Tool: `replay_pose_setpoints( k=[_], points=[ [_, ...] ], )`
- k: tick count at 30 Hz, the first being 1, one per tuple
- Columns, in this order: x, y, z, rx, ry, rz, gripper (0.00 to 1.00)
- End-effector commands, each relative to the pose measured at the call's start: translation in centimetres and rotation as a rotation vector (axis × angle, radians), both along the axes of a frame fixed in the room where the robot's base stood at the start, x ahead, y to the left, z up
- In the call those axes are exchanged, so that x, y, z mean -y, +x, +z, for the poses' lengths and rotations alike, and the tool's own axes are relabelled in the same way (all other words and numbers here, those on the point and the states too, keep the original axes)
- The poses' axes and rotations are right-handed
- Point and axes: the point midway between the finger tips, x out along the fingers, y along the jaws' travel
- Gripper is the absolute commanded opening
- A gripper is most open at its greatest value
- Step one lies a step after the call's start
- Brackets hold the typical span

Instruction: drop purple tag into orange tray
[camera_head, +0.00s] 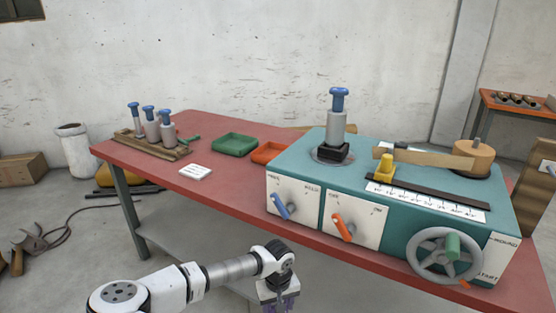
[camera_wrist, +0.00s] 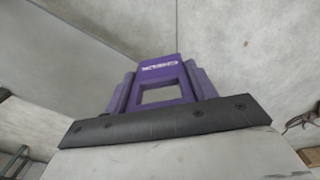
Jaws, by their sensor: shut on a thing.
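My gripper (camera_head: 281,304) is low at the bottom edge of the head view, in front of the table and below its top. In the wrist view my gripper (camera_wrist: 160,92) is shut on the purple tag (camera_wrist: 160,69), which has white lettering too small to read. Purple pieces flank the tag on both sides. In the head view the tag cannot be told apart from the purple at the gripper's end. The orange tray (camera_head: 268,153) lies on the table between a green tray and the teal machine, far from my gripper. The machine hides part of it.
The red table (camera_head: 230,199) carries a green tray (camera_head: 235,144), a white card (camera_head: 195,172) and a wooden rack (camera_head: 150,143) with several blue-topped grey cylinders. The teal winding machine (camera_head: 300,160) with knobs and a handwheel (camera_head: 447,257) fills the right side.

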Motion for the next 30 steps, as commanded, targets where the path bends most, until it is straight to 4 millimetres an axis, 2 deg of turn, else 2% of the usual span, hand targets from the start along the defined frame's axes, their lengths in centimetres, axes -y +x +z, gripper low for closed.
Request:
replay_pose_setpoints(
  k=[11, 14, 21, 25, 30],
  points=[
    [0.0, -0.1, -0.2, 0.001, 0.001, -0.007, 0.33],
    [0.3, -0.9, -1.7, 0.002, 0.006, -0.056, 0.33],
    [0.2, -4.8, -7.4, 0.003, 0.008, -0.245, 0.33],
    [0.0, -6.1, -8.8, 0.0, 0.002, -0.296, 0.33],
    [0.0, -6.3, -9.0, 0.001, -0.001, -0.303, 0.33]
  ],
)
